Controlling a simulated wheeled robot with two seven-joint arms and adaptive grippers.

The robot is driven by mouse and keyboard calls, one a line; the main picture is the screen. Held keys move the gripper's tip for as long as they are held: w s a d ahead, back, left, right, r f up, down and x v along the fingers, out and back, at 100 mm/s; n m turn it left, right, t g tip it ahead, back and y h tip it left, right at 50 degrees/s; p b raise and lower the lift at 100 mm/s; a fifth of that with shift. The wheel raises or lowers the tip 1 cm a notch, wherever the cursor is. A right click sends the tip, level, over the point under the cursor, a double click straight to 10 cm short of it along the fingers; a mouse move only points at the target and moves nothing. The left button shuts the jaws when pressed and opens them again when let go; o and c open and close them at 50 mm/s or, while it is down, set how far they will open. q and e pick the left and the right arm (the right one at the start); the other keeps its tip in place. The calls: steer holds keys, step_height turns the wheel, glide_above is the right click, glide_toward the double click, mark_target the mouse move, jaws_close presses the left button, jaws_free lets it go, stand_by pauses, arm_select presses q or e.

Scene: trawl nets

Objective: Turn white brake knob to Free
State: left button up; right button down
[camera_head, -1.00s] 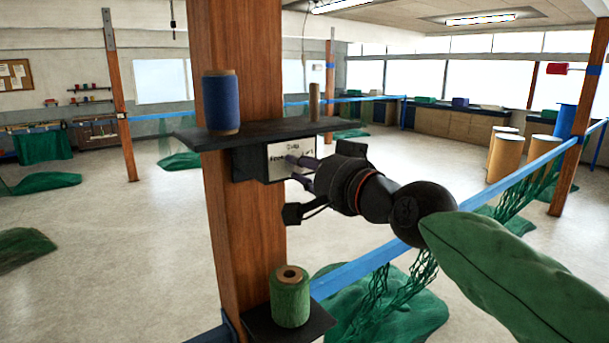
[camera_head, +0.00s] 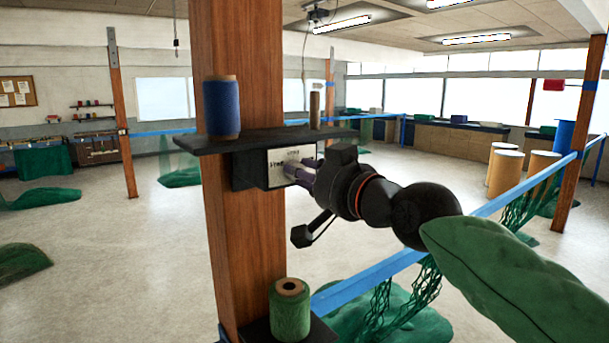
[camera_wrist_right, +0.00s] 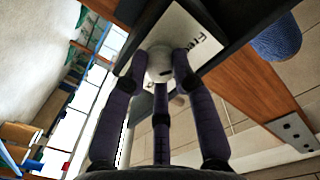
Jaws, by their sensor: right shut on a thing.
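The white brake knob (camera_wrist_right: 160,64) sits on a white label plate (camera_wrist_right: 192,38) and shows between my fingers in the right wrist view. The word "Free" is on the plate beside it. In the head view the plate (camera_head: 281,181) is fixed to a black box under a dark shelf on a wooden post, with "Free" at its left; the upper word is too small to read. My right gripper (camera_head: 294,169) reaches in from the right and is shut on the knob, which its fingers hide in the head view. My left gripper is not in view.
The dark shelf (camera_head: 262,138) just above the plate carries a blue spool (camera_head: 221,108) and a thin brown spool (camera_head: 314,110). A green spool (camera_head: 290,310) stands on a lower shelf. The wooden post (camera_head: 237,60) is directly behind. A blue rail (camera_head: 372,280) with green netting runs below my arm.

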steer(key=shift+a+f, duration=0.2)
steer(key=shift+f, duration=0.25)
steer(key=c, duration=1.1)
jaws_free()
steer(key=shift+o, duration=0.5)
steer(key=shift+d+r, duration=0.1)
steer(key=shift+r, duration=0.1)
steer(key=v, duration=1.2)
steer(key=shift+f, duration=0.1)
